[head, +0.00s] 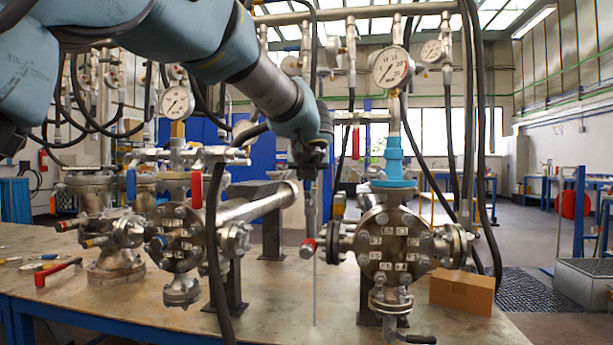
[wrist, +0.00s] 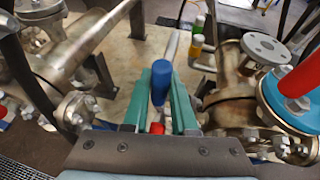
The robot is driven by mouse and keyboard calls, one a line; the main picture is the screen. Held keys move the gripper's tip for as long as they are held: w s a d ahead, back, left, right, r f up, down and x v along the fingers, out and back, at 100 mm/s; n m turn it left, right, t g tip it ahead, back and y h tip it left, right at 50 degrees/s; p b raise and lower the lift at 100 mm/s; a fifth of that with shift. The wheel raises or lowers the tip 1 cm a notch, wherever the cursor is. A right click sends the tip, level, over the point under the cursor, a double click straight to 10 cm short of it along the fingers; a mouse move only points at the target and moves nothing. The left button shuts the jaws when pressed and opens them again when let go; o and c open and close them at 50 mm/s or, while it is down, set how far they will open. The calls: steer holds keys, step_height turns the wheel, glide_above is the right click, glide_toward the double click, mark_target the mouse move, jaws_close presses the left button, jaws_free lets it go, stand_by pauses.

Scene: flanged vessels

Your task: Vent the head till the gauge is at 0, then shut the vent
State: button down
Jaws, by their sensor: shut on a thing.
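My gripper (head: 311,226) points down between the two flanged vessels on the bench. In the wrist view its teal fingers (wrist: 161,98) are shut on an upright blue handle (wrist: 161,76). In the head view the blue handle is hidden at the fingers. The gauge (head: 391,66) stands above the right vessel on a blue neck. Its needle is too small to read surely. Whether the vent is open cannot be told.
The left vessel (head: 180,240) has its own gauge (head: 177,102) and red and blue handles. A black hose (head: 213,250) hangs in front of it. A cardboard box (head: 462,290) stands at the bench's right. Bare bench top (head: 275,310) lies in front, between the vessels.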

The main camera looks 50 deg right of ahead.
steer(key=c, duration=0.7)
jaws_free()
steer(key=shift+f, duration=0.1)
steer(key=v, duration=1)
steer(key=shift+s+a, duration=0.2)
steer(key=shift+s, duration=0.15)
steer(key=shift+w, duration=0.1)
